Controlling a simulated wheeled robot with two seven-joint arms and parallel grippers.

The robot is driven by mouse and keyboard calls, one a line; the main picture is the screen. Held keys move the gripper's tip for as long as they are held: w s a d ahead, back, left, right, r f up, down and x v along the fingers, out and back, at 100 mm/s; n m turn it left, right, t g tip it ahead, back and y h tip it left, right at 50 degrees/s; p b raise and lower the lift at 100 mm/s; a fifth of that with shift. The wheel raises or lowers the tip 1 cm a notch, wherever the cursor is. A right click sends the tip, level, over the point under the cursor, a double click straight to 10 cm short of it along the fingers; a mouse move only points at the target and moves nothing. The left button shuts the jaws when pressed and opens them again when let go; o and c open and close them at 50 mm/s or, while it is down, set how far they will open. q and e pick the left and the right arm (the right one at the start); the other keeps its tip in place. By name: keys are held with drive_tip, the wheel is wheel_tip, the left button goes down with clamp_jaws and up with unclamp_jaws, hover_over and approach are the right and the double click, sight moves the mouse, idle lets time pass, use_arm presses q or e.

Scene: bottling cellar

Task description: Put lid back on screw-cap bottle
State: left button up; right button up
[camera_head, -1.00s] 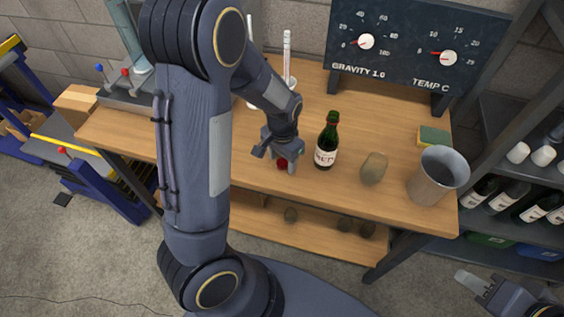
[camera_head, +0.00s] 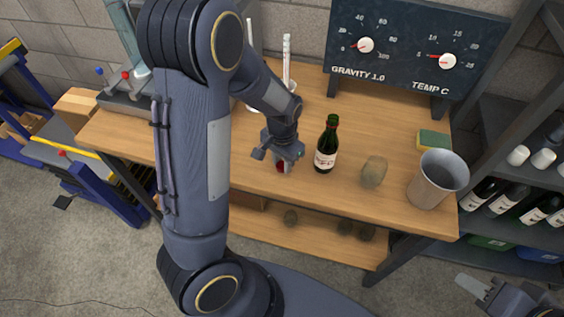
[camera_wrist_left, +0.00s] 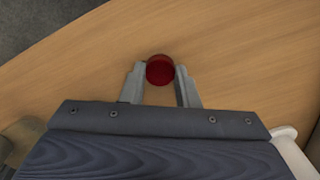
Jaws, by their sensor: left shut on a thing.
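The dark green bottle (camera_head: 327,146) with a white label stands upright on the wooden bench, to the right of my left gripper. I cannot tell from here whether its mouth is open. My left gripper (camera_head: 284,164) is shut on a small round red lid (camera_head: 281,168). In the left wrist view the lid (camera_wrist_left: 160,69) sits between the two fingertips, over bare wood. Whether it touches the bench is unclear. My right gripper (camera_head: 474,285) is at the lower right edge, away from the bench; its finger opening is unclear.
To the right of the bottle are a brownish rounded object (camera_head: 374,172), a metal bucket (camera_head: 437,180) and a green-yellow sponge (camera_head: 433,139). A gauge board (camera_head: 415,50) stands behind. A bottle rack (camera_head: 540,255) is at right. Bench wood in front of the bottle is clear.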

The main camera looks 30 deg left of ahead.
use_arm(q)
drive_tip(key=shift+r, duration=0.4)
drive_tip(key=r, duration=0.2)
drive_tip(key=shift+d+r, duration=0.2)
drive_tip(key=shift+r, duration=0.2)
drive_tip(key=s+d+r, duration=0.3)
drive_tip(key=d+r, duration=0.6)
drive_tip(key=d, duration=0.4)
drive_tip(key=shift+s, duration=0.35)
